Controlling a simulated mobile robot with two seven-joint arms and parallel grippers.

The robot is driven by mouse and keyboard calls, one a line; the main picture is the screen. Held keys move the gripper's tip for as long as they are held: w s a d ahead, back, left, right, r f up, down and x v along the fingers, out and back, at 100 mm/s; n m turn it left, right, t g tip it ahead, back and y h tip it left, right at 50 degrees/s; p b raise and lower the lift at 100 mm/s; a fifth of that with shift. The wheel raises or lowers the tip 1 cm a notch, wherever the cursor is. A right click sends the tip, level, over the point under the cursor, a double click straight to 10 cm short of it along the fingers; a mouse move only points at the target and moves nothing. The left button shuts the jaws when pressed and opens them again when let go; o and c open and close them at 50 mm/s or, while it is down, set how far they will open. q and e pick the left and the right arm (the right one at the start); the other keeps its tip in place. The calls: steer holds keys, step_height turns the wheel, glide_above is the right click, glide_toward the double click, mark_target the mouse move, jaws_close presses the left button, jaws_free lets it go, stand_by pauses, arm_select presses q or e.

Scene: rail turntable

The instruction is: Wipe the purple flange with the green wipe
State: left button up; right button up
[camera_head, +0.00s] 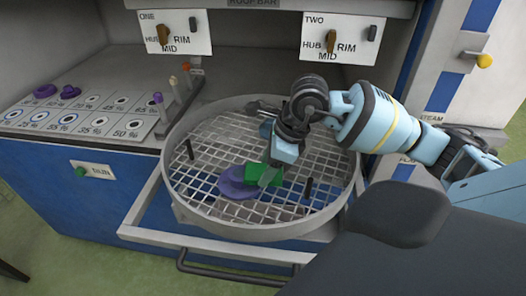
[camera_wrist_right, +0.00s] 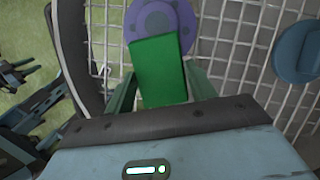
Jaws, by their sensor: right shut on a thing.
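The purple flange (camera_head: 232,183) lies flat on the mesh floor of the round basket. It also shows at the top of the right wrist view (camera_wrist_right: 150,22). My right gripper (camera_head: 268,177) points down over the basket and is shut on the green wipe (camera_head: 252,171). In the right wrist view the wipe (camera_wrist_right: 158,68) stretches out from between the fingers and overlaps the flange's near part. Whether it presses on the flange is hard to tell. My left gripper is not recognisable in either view.
The round basket (camera_head: 186,208) has dark upright posts (camera_head: 308,188) inside. A blue disc-like part (camera_wrist_right: 297,50) lies on the mesh. Left is a marked counter (camera_head: 88,112) with purple rings (camera_head: 70,92) and a rack of sticks. Signs ONE (camera_head: 175,32) and TWO (camera_head: 342,38) hang above.

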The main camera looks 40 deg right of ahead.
mark_target(240, 174)
arm_select(q)
steer(key=shift+w+r, duration=0.1)
steer(key=shift+r, duration=0.05)
arm_select(e)
steer(key=shift+w+a+f, duration=0.1)
steer(key=shift+w+a, duration=1.65)
steer(key=shift+w, duration=0.1)
arm_select(q)
steer(key=shift+s+f, duration=0.35)
steer(key=shift+f, duration=0.1)
arm_select(e)
steer(key=shift+s+d+f, duration=0.15)
steer(key=shift+s+d, duration=1.55)
steer(key=shift+s, duration=0.2)
